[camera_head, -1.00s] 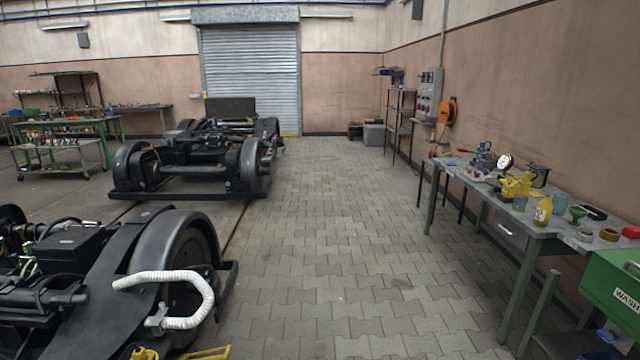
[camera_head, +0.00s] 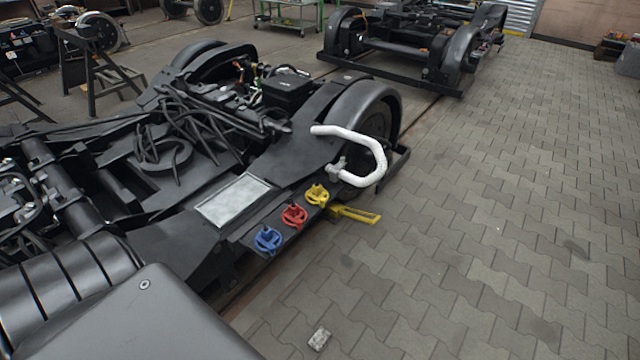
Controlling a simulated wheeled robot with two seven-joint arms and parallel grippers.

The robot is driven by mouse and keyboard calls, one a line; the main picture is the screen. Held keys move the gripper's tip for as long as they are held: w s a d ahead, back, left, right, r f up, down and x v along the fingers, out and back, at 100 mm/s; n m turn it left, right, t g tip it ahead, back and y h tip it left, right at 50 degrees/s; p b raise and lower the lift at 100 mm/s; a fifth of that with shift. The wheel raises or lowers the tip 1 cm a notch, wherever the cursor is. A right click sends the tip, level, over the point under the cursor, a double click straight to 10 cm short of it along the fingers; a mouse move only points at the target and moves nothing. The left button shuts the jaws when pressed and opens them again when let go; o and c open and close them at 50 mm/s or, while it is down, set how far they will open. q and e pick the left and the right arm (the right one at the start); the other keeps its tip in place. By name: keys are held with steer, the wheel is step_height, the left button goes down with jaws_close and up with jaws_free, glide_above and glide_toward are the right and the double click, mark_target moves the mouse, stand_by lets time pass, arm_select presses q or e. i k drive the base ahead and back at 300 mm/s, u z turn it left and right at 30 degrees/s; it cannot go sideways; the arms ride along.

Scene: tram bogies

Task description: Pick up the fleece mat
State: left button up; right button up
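A pale grey-white rectangle (camera_head: 235,199), mottled and with a thin light border, lies flat on the dark frame of the near bogie (camera_head: 150,240). It looks like the fleece mat, but I cannot tell for sure. Nothing covers it. Neither of my grippers is in view.
Blue (camera_head: 268,240), red (camera_head: 294,215) and yellow (camera_head: 317,194) fittings sit along the bogie's edge, near a yellow bar (camera_head: 354,214). A white curved hose (camera_head: 375,152) loops by the wheel. A small pale object (camera_head: 319,339) lies on the floor. The paved floor right is mostly clear.

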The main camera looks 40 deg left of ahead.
mark_target(321, 336)
steer(key=u, duration=0.55)
steer(key=k, duration=0.75)
steer(key=z, duration=0.6)
steer(key=i, duration=3.95)
steer(key=u, duration=4.3)
